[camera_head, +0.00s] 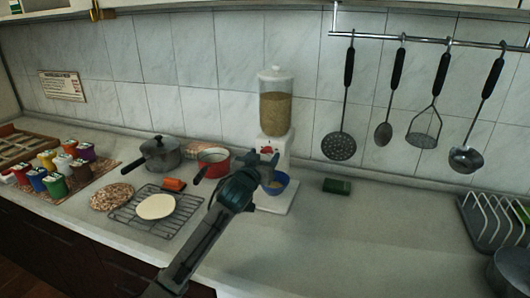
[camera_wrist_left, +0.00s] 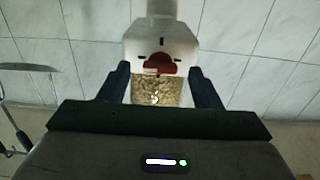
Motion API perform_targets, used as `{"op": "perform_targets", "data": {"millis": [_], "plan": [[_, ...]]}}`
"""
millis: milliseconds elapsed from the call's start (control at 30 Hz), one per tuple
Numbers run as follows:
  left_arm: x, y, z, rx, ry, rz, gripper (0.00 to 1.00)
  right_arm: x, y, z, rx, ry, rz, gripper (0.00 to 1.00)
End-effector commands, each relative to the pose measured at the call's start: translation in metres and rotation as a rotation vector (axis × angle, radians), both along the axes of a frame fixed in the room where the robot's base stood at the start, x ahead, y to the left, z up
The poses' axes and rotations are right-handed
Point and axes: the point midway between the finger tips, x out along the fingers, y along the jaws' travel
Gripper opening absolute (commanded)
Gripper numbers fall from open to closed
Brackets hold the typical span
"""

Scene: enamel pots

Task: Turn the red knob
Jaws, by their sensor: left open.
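A grain dispenser (camera_head: 276,100) with a clear hopper and white body stands against the tiled wall. Its red knob (camera_head: 266,150) shows on the front of the body. It also shows in the left wrist view (camera_wrist_left: 160,63), where the dispenser appears upside down. My left gripper (camera_head: 258,172) is in front of the dispenser and partly covers its lower body. In the left wrist view its two dark fingers (camera_wrist_left: 158,70) are open, one on each side of the knob. I cannot tell whether they touch it. My right gripper is not in view.
A blue bowl (camera_head: 277,184) stands at the dispenser's base, close to my left gripper. A red pan (camera_head: 213,160), dark pot (camera_head: 161,156) and wire rack (camera_head: 185,207) are left. A green box (camera_head: 337,187) lies right. The counter's right middle is clear.

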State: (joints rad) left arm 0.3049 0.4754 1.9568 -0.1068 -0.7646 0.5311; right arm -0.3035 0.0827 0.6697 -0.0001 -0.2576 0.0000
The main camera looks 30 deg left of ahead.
Motion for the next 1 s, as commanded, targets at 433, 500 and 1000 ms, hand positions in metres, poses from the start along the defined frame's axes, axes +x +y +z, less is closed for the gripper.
{"op": "perform_targets", "data": {"millis": [433, 500, 1000], "plan": [[0.0155, 0.0035, -0.0007, 0.0, 0.001, 0.0, 0.58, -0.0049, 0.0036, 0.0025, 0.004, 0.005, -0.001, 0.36], [0.0154, 0.0035, -0.0006, 0.0, 0.0, 0.0, 0.5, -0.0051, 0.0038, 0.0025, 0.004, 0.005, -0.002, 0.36], [0.0154, 0.0036, 0.0006, 0.031, 0.008, 0.0, 0.14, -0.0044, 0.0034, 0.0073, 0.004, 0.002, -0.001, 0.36]]}}
